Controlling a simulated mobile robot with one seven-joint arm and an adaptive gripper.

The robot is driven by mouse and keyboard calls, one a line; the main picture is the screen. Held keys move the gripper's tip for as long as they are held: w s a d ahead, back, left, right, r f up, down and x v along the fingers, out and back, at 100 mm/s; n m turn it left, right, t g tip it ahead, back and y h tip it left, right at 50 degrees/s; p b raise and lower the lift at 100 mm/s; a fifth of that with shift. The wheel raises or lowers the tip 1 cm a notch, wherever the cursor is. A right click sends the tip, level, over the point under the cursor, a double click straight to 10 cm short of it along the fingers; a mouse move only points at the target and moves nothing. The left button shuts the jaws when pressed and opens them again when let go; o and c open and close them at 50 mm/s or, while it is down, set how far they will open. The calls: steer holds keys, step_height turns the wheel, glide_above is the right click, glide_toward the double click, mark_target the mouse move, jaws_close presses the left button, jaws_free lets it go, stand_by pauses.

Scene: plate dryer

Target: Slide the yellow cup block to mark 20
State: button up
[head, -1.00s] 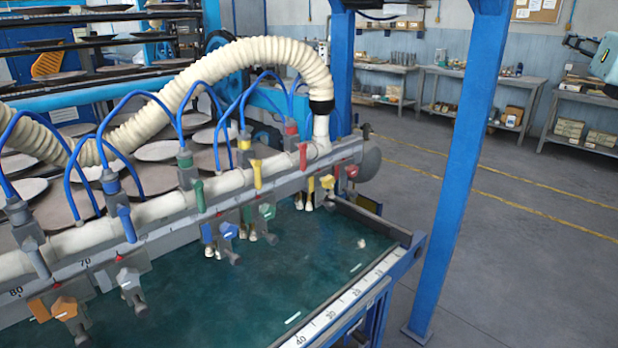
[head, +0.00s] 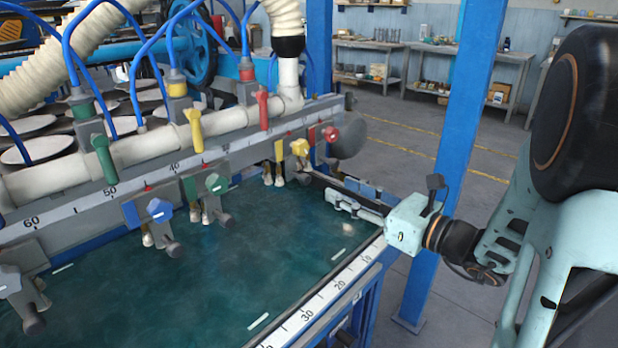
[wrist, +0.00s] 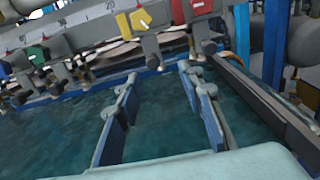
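The yellow cup block (head: 299,147) hangs on the grey scale rail (head: 88,203) near its right end, with pale cups below it. In the wrist view the yellow block (wrist: 134,22) is ahead of my gripper, right of the rail's 20 mark (wrist: 110,6). My gripper (head: 338,193) is over the right side of the green table, in front of and to the right of the yellow block. In the wrist view my gripper (wrist: 158,78) has its two blue-padded fingers apart, with nothing between them. The block is not touched.
A red block (head: 330,134) sits just right of the yellow one. A green block (head: 214,183) and a blue block (head: 160,210) are farther left. A dark bar (wrist: 250,98) runs along the table's right side. The green table surface (head: 240,265) is clear.

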mark_target(308, 180)
steer(key=x, duration=0.7)
steer(key=s+a+b+x, duration=0.1)
steer(key=x, duration=0.3)
steer(key=shift+f, duration=0.15)
jaws_close()
